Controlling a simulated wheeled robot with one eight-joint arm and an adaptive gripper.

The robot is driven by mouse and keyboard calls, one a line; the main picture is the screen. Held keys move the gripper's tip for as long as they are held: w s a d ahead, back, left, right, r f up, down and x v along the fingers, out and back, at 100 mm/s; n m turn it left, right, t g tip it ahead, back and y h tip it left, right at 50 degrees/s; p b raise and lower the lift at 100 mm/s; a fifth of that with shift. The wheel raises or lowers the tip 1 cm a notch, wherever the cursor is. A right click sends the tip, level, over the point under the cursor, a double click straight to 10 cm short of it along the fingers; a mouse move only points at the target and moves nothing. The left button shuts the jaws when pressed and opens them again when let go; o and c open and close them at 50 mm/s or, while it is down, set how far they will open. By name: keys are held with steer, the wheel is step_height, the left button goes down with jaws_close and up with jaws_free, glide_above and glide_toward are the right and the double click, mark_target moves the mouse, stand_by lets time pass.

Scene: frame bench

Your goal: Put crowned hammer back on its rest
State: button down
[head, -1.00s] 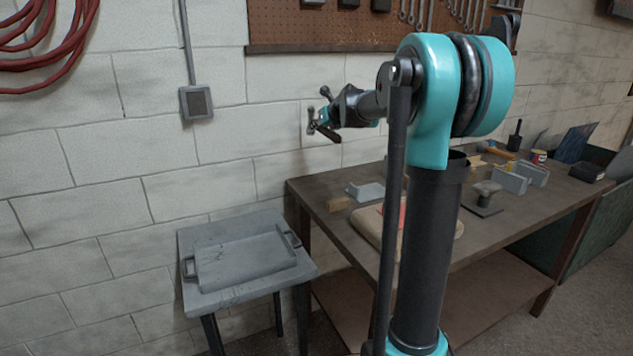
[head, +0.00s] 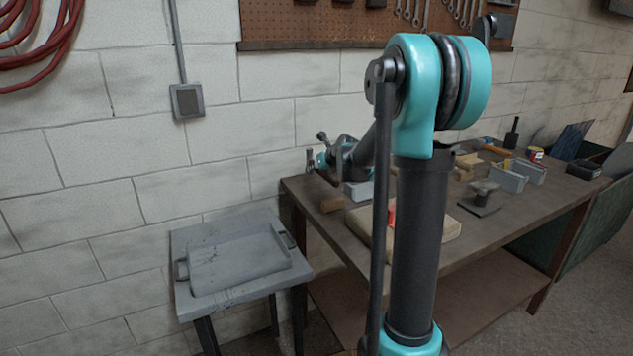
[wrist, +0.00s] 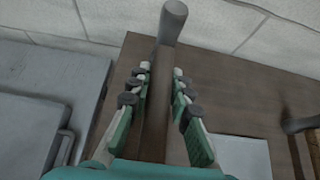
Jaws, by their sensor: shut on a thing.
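My gripper (wrist: 161,72) is shut on the brown handle of a hammer (wrist: 157,115) in the wrist view. The grey cylindrical hammer head (wrist: 172,22) sticks out beyond the fingertips. In the head view my gripper (head: 326,166) is above the left end of the workbench, and the hammer is small and partly hidden by the gripper. A pale grey block-like piece (head: 359,191) lies on the bench just below and right of the gripper; it may be the pale shape (wrist: 243,156) at the wrist view's lower right. I cannot tell which thing is the rest.
A tan pad (head: 440,229) with a red object (head: 391,212) lies on the workbench (head: 345,235), partly behind my arm. A wooden piece (head: 332,204) is near the bench's left edge. A grey tray (head: 235,262) sits on a stool at left. Bins (head: 507,181) stand farther right.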

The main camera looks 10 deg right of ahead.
mark_target(334, 181)
steer(key=shift+f, duration=2.6)
steer(key=c, duration=1.4)
jaws_free()
steer(key=shift+f, duration=0.1)
steer(key=shift+o, duration=0.2)
steer(key=v, duration=1.2)
